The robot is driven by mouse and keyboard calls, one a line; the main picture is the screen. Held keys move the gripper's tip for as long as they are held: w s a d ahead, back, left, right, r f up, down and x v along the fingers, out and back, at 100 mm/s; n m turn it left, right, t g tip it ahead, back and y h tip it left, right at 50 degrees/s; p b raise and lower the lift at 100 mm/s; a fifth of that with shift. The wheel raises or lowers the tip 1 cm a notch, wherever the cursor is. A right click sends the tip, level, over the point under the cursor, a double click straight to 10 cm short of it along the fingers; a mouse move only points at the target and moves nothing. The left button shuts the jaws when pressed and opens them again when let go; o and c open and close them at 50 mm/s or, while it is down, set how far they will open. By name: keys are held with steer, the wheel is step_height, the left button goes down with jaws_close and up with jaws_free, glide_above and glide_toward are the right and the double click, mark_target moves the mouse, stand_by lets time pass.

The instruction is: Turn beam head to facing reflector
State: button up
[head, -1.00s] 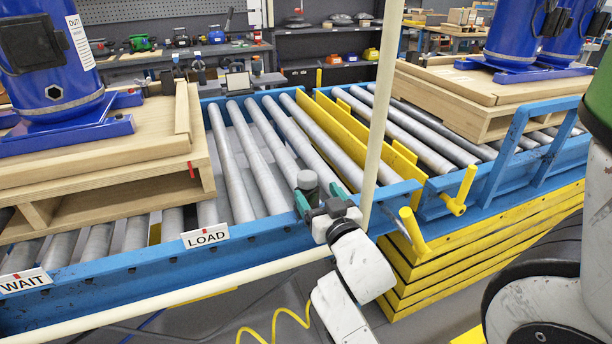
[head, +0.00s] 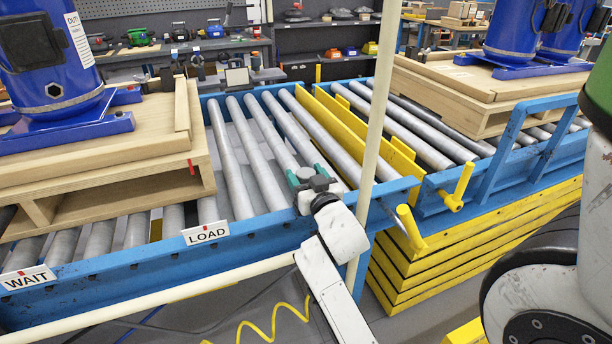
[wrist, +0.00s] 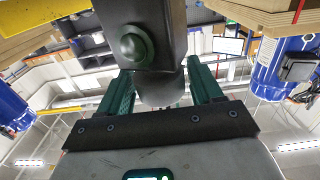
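The beam head (wrist: 142,42) is a dark grey body with a round, dark green knob facing the camera in the wrist view. A rounded grey part hangs below it, between my fingers. In the head view, the small grey head (head: 305,174) stands at the near blue rail of the conveyor, mostly hidden by my gripper. My gripper (wrist: 160,86) has two green fingers set wide apart, one on each side of the grey part. I see no clear grip on it; contact is hard to judge. My gripper also shows in the head view (head: 308,175). I cannot identify the reflector.
A cream upright post (head: 374,120) stands just right of my gripper. Wooden pallets (head: 110,185) with blue compressors (head: 50,50) sit left and right on the rollers. Yellow levers (head: 412,228) stick out on the right. The rollers (head: 235,150) behind my gripper are bare.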

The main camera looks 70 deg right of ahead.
steer(key=c, duration=0.7)
steer(key=shift+f, duration=0.1)
